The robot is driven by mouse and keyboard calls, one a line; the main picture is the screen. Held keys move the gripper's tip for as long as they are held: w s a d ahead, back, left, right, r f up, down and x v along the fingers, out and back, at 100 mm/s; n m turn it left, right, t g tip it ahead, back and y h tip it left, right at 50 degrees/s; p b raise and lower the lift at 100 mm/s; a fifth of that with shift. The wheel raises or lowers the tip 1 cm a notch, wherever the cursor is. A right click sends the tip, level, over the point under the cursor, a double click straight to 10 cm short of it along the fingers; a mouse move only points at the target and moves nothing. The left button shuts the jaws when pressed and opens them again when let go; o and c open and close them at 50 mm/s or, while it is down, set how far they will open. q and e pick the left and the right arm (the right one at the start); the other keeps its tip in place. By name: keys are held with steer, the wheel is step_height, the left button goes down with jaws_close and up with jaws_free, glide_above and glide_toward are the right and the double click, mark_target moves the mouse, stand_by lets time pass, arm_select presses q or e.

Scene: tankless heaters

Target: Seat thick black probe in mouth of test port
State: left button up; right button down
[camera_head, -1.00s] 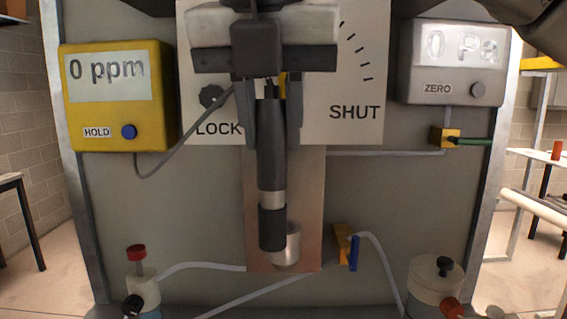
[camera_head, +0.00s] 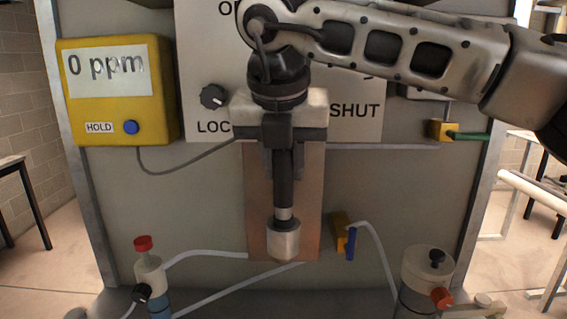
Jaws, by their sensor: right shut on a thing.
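The thick black probe (camera_head: 284,190) hangs upright with its pale ring (camera_head: 284,213) just above the silver cup-shaped test port (camera_head: 284,240). The probe's black lower tip is hidden, and it appears to be inside the port's mouth. My right gripper (camera_head: 284,168) points down and is shut on the upper part of the probe. Its arm comes in from the right and covers the panel's upper right. My left gripper is not in view.
The port stands on a copper-coloured plate (camera_head: 258,205). A yellow ppm meter (camera_head: 160,105) with a grey cable is at left. A yellow bracket with a blue lever (camera_head: 351,243) is close right of the port. Capped bottles stand at lower left (camera_head: 150,275) and lower right (camera_head: 425,272).

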steer(key=shift+f, duration=0.3)
steer(key=c, duration=1.1)
jaws_free()
steer(key=shift+c, duration=0.2)
steer(key=b+v, duration=0.1)
steer(key=v, duration=1.1)
steer(key=shift+a, duration=0.1)
